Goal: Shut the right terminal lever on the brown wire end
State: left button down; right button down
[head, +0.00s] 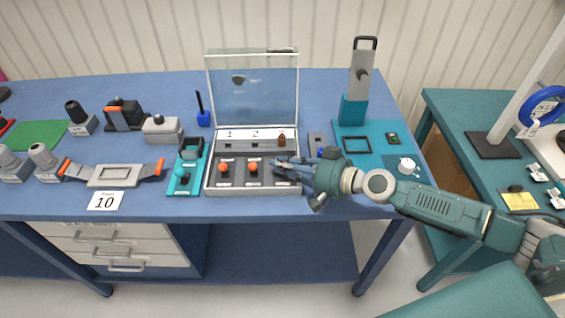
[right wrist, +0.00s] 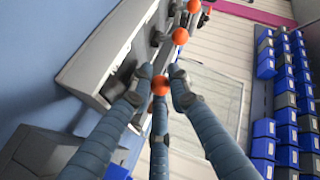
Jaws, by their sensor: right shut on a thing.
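A grey terminal box (head: 252,190) with a raised clear lid (head: 252,85) stands on the blue table. Two orange-knobbed levers, the left one (head: 224,167) and the middle one (head: 253,166), show in its front. The right lever is hidden by my gripper in the head view. Its orange knob (right wrist: 160,84) shows between the fingers in the right wrist view. My right gripper (head: 280,168) comes in from the right, its fingers shut around that knob. A small brown piece (head: 282,140), perhaps the brown wire end, sits behind the gripper, right of the labels 1 and 2. The lever's angle cannot be told.
A teal stand (head: 353,110) with an upright grey plate is right of the box. A teal block fixture (head: 184,178) is close on the left. A grey tray with orange-banded handles (head: 114,176) lies further left. The table's front edge is near.

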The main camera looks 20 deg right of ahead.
jog(key=w+r+m+g+p, duration=0.1)
jog(key=p, duration=0.2)
jog(key=shift+d, duration=0.15)
jog(key=shift+w+d+m+g+p, duration=0.1)
jog(key=shift+w+m+g+p, duration=0.15)
jog(key=shift+m+g+p, duration=0.45)
jog(key=shift+w+d+f+m+g, duration=0.1)
jog(key=shift+w+f+m+g, duration=0.15)
jog(key=shift+w+m+g, duration=0.45)
jog(key=shift+w+d+f+m+g, duration=0.15)
jog(key=shift+f+m+g, duration=0.1)
jog(key=shift+m+g, duration=0.65)
jog(key=shift+g, duration=0.4)
jog(key=shift+y, duration=0.3)
jog(key=c, duration=1.9)
grip_release()
